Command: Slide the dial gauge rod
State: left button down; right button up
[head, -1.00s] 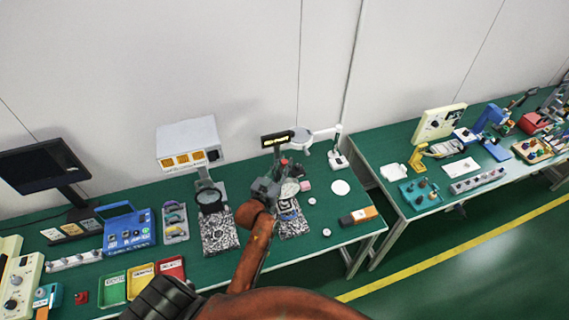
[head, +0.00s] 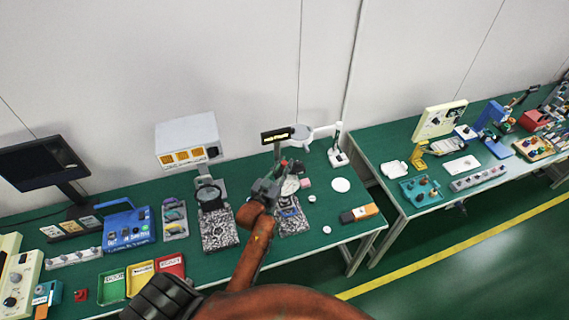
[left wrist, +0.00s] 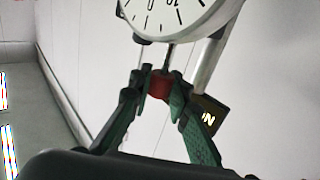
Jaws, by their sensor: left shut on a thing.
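The dial gauge (left wrist: 168,14) fills the top of the left wrist view, its white face with black marks cut off by the frame edge. A thin dark rod (left wrist: 169,57) comes down from it to a red piece (left wrist: 159,86). My left gripper (left wrist: 160,84) has its green fingers shut on this red piece, just below the dial. In the head view my left gripper (head: 281,169) is above a speckled plate (head: 293,226); the gauge is too small and covered to make out there. My right gripper is not in view.
A lit sign (head: 277,136) stands behind the gripper, and a white lamp (head: 302,132) is to its right. A second speckled plate (head: 220,233) with a round black-rimmed part lies to the left.

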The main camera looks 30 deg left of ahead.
pick_arm(q)
jog(key=c, duration=2)
grip_release()
jog(key=shift+o, duration=1.2)
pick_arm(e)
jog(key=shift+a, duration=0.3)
pick_arm(q)
jog(key=shift+s, duration=0.1)
jog(key=shift+s+f, duration=0.1)
jog(key=shift+s, duration=0.15)
jog(key=s, duration=1.1)
jog(key=shift+s+d, duration=0.15)
jog(key=shift+d, duration=0.3)
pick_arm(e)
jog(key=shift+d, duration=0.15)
pick_arm(q)
jog(key=shift+s, duration=0.1)
